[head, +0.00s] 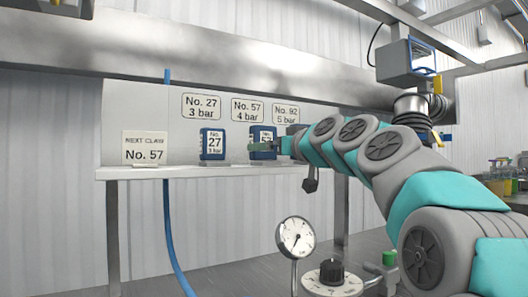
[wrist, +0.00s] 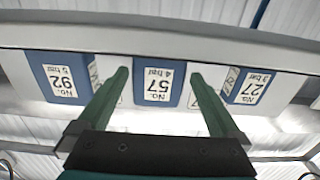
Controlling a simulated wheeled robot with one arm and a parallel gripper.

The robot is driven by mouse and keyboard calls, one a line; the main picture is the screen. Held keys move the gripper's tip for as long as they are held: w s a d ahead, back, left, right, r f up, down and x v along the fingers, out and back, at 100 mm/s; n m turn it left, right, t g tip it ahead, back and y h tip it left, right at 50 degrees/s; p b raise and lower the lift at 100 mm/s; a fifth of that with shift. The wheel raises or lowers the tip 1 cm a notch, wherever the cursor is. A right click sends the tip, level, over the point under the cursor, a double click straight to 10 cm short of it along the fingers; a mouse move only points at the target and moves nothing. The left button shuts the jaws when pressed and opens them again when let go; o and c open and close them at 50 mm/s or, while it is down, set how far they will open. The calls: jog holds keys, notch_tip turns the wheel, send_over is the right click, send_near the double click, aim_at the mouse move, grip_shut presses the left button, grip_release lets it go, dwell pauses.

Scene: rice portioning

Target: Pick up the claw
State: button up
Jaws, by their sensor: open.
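The claws are blue blocks with white number labels on a shelf. The No. 57 claw (head: 262,134) stands mid-shelf, partly covered by my gripper (head: 266,147) in the head view. In the wrist view, which looks upside down, the No. 57 claw (wrist: 158,85) shows between the two green fingers of my gripper (wrist: 160,76). The gripper is open, one finger to each side of the claw in the picture. I cannot tell whether the fingertips reach past its front face. The No. 27 claw (head: 212,144) stands to the left. The No. 92 claw (wrist: 63,82) is hidden in the head view.
A "NEXT CLAW No. 57" sign (head: 145,147) stands at the shelf's left end. Below are a pressure gauge (head: 295,237) and a black knob (head: 332,271). Neighbouring claws flank the No. 57 claw.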

jog(key=p+x, duration=0.1)
jog(key=x, duration=0.2)
jog(key=shift+w+a, duration=0.15)
jog(key=shift+w, duration=0.1)
grip_shut()
dwell(0.6)
